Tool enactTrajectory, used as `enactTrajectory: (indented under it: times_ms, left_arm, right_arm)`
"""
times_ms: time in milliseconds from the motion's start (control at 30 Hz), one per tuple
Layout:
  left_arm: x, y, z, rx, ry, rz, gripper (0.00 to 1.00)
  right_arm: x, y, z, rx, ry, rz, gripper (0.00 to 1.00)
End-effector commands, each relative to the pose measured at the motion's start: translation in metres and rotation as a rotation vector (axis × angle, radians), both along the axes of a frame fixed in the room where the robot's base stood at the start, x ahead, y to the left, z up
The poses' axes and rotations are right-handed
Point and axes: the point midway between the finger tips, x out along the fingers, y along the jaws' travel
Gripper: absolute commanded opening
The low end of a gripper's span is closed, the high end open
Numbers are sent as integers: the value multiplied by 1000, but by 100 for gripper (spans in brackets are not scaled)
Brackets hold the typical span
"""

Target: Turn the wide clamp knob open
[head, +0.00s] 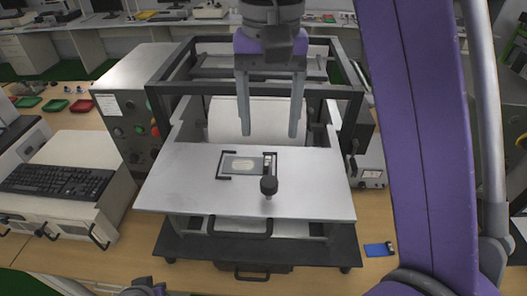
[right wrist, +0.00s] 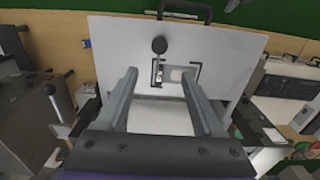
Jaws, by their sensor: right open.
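A black round knob (head: 268,185) stands on a short post on the white metal plate (head: 180,190) of the test machine. It sits at the front right corner of a black clamp frame (head: 222,177) around a pale flat sample (head: 243,164). The knob also shows in the right wrist view (right wrist: 159,45), beyond the fingertips. My right gripper (head: 270,134) hangs above the back part of the plate, fingers down, open and empty; in the right wrist view (right wrist: 159,75) its fingers are spread wide. A bit of my left arm shows at the bottom edge; its fingers are out of view.
A dark machine frame (head: 260,90) with a white roller (head: 225,118) stands behind the plate. A black handle (head: 240,234) is at the plate's front. A control box (head: 130,125) and keyboard (head: 60,181) are at left. A blue item (head: 378,249) lies on the table at right.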

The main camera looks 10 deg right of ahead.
Motion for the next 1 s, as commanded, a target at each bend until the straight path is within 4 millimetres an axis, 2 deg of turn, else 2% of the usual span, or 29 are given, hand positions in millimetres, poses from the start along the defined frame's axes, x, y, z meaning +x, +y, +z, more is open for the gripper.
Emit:
enactTrajectory:
  times_ms: [300, 500, 700, 1000]
  left_arm:
    - [-23, 0, -46, 0, 43, 0, 0]
    - [-28, 0, -60, 0, 53, 0, 0]
    - [-30, 0, -65, 0, 56, 0, 0]
    - [-30, 0, -65, 0, 56, 0, 0]
  right_arm:
    - [-2, 0, -61, 0, 7, 1, 69]
    - [-1, 0, -92, 1, 3, 1, 69]
    - [-1, 0, -107, 1, 2, 1, 69]
    - [-1, 0, -108, 0, 1, 1, 69]
